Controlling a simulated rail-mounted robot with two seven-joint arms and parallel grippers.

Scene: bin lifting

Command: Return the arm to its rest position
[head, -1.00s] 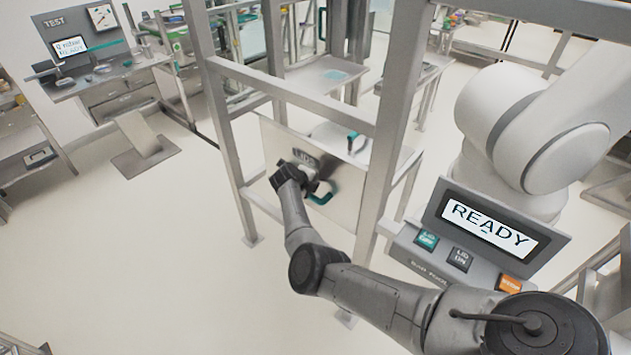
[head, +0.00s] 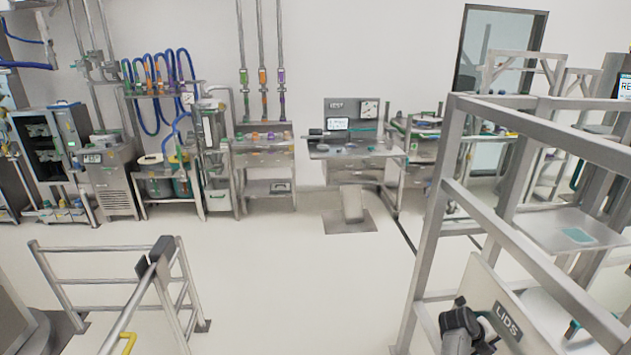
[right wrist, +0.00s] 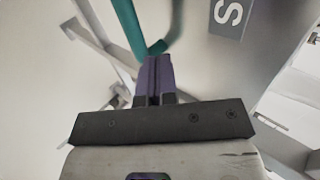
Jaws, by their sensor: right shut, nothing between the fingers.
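My right gripper (head: 468,322) shows at the bottom right of the head view, in front of the pale panel (head: 482,282) marked LIDS. Its fingertips are hard to make out there. In the right wrist view its two dark purple fingers (right wrist: 155,66) are together with nothing between them. A teal bar handle (right wrist: 128,24) shows just beyond the fingertips; I cannot tell whether they touch it. A grey label (right wrist: 228,18) with the letter S is to the right of the fingers. My left gripper is not in view.
A grey metal frame (head: 436,215) stands around the LIDS panel, its posts and rails close to my right arm. A shelf (head: 570,230) with a teal patch sits inside it. A low railing (head: 105,250) stands at the lower left. The floor between is clear.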

